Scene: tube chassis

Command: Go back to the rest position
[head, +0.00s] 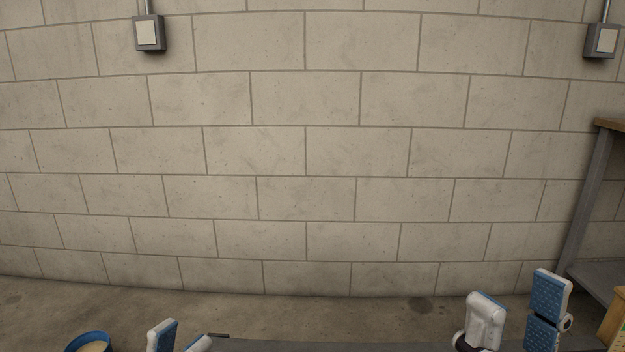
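My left gripper (182,331) is at the bottom edge, left of the middle. Only the tips of its two white and blue fingers show, with a gap between them. My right gripper (517,292) is at the lower right. Its two fingers stand wide apart, one showing a blue textured pad and the other a white back. Nothing shows between the fingers of either gripper. The rest of both grippers is cut off by the bottom of the picture.
A blue round container (89,338) with beige contents is at the bottom left. A grey surface (330,345) runs along the bottom edge. A workbench (588,190) and an orange-brown box (611,324) are at the right.

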